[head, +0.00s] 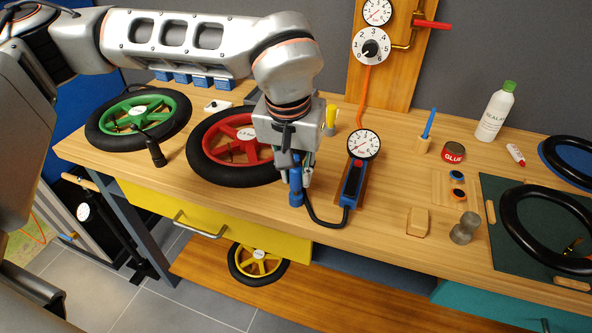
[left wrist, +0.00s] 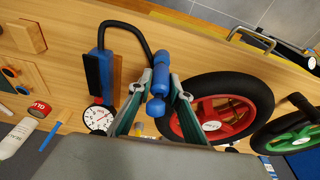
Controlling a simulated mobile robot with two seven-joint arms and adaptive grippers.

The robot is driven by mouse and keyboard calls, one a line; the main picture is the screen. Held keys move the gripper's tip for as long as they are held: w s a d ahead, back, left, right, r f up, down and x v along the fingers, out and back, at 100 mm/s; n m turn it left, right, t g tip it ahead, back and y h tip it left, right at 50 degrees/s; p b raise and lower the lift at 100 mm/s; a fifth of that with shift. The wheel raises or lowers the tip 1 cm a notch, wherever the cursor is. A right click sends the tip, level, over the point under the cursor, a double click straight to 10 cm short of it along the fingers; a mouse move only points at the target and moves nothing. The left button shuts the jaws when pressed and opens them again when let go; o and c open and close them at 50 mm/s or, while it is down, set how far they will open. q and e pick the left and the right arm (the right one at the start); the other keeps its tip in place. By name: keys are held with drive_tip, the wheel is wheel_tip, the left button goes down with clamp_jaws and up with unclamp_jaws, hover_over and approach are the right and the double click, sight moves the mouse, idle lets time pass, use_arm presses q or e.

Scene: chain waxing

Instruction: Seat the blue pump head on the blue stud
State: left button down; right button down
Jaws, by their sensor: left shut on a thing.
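My left gripper (head: 298,176) is shut on the blue pump head (head: 296,190), above the workbench near its front edge, right of the red wheel. In the left wrist view the blue pump head (left wrist: 160,72) sits between the two fingers (left wrist: 162,88). A black hose (head: 318,221) runs from it to the blue-and-black pump body (head: 352,180) with a round gauge (head: 364,144). I cannot pick out the blue stud with certainty; the arm and gripper hide part of the bench. My right gripper is not in view.
The red wheel (head: 205,168) and green wheel (head: 170,103) lie left on the bench (head: 400,199). A wooden block (head: 417,222), a metal weight (head: 465,229), a glue tin (head: 453,154) and a white bottle (head: 494,113) stand right. A black tyre (head: 511,232) lies on a dark mat.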

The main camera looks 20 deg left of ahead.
use_arm(q)
drive_tip(key=shift+f, duration=0.1)
idle(0.6)
drive_tip(key=shift+s+b+x, duration=0.2)
drive_tip(key=shift+b+x, duration=0.25)
drive_tip(key=shift+x, duration=0.5)
idle(0.5)
drive_tip(key=c, duration=1.8)
unclamp_jaws()
drive_tip(key=v, duration=1.2)
